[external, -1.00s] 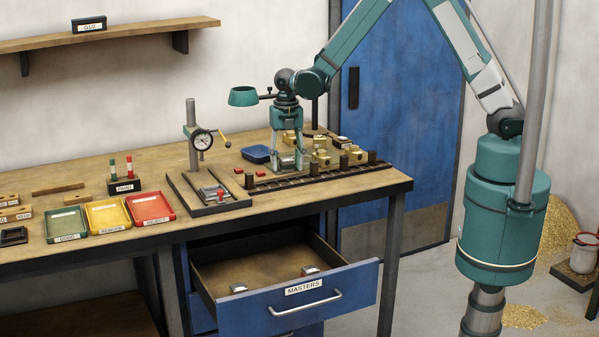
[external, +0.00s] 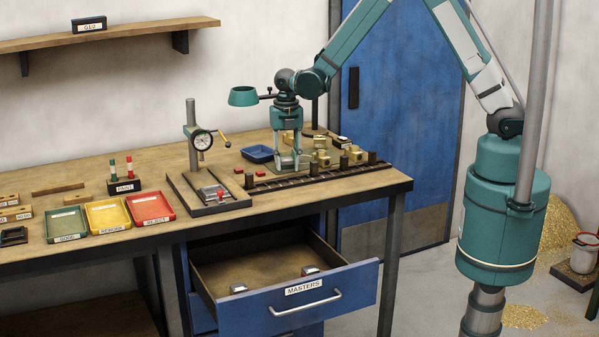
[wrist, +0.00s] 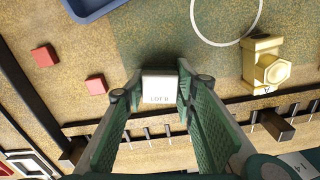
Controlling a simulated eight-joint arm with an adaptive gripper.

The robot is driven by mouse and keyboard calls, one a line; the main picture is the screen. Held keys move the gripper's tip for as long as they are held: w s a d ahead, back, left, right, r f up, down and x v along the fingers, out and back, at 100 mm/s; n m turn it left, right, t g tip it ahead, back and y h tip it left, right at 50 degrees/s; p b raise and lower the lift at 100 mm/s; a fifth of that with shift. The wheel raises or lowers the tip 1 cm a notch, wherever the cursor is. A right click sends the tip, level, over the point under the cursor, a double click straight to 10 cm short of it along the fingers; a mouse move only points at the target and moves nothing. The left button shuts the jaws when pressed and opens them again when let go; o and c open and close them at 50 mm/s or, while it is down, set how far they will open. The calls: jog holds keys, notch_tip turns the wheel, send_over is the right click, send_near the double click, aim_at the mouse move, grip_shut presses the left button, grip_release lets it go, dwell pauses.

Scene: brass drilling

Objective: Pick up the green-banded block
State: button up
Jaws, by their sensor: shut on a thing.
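My gripper (external: 289,163) is low over the bench, behind the dark slotted rail. In the wrist view its two green fingers (wrist: 158,92) have closed on opposite sides of a small pale block (wrist: 159,84) with dark lettering, perhaps "LOT" and a character. No green band can be made out on the block's visible face. Its sides are hidden by the fingertips. It looks at or very near the bench surface, over a dull green patch (wrist: 150,40); I cannot tell if it is lifted.
A brass fitting (wrist: 265,65) stands right of the fingers in the wrist view. Two red pieces (wrist: 96,84) and a blue tray (external: 257,153) lie to the left. The slotted rail (external: 320,174) runs along the front.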

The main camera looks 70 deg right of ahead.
aim_at(287, 158)
jog(key=shift+r, duration=0.15)
jog(key=shift+r, duration=4.85)
